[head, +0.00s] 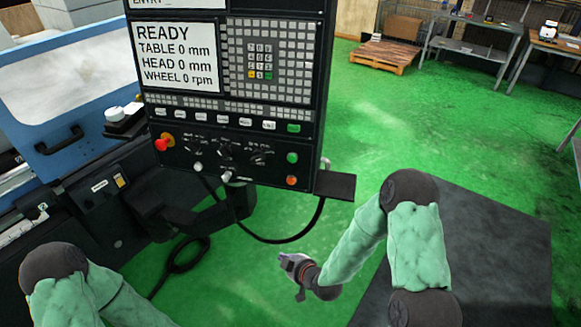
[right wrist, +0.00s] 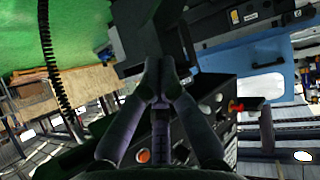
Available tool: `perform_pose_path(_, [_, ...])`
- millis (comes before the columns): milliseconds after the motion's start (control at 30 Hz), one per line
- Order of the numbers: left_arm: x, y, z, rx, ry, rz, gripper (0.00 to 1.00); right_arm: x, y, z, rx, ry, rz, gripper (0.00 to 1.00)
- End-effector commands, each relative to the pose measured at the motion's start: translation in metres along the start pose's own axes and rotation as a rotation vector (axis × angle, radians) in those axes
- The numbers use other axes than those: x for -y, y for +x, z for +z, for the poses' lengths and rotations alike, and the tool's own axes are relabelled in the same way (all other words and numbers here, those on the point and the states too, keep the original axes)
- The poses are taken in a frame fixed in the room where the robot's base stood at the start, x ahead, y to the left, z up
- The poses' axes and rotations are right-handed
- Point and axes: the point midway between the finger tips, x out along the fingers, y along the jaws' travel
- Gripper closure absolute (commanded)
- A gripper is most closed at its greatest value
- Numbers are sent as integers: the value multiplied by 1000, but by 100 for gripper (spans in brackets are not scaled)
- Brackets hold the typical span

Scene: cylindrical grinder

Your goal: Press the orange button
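The orange button (head: 291,180) is a small round button at the lower right corner of the black control panel (head: 215,150), just below a green button (head: 292,157). In the right wrist view the orange button (right wrist: 143,156) shows low in the picture, between the gripper's fingers. My right gripper (head: 285,260) is below the panel in the head view, apart from the button, pointing left. In the right wrist view its two fingertips (right wrist: 160,66) come together with nothing between them. My left arm shows at the lower left, but its gripper is out of view.
A red emergency button (head: 162,144) and several knobs sit left on the panel. A small dark shelf (head: 335,186) juts out at the panel's lower right, with a black cable (head: 290,238) looping below. Green floor is open to the right, with a pallet (head: 378,55) far back.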

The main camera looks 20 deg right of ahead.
Motion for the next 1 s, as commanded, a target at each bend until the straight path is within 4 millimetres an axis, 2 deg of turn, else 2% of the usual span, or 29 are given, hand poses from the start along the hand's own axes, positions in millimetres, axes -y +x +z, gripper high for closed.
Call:
perform_pose_path(33, [-7,-20,1,0,0,0,60,-14,-14,-36,-63,-65,31,100])
perform_pose_path(200, [-18,-50,2,0,0,0,60,-44,-44,-115,-243,-272,134,100])
perform_pose_path(300, [-22,-62,2,0,0,0,60,-55,-59,-147,-318,-361,186,100])
perform_pose_path(400, [-25,-69,3,0,0,0,60,-62,-70,-168,-366,-419,223,100])
perform_pose_path(567, [-26,-72,3,0,0,0,60,-65,-76,-181,-399,-459,249,100])
perform_pose_path(1000, [-25,-71,3,0,0,0,60,-68,-74,-180,-399,-460,250,100])
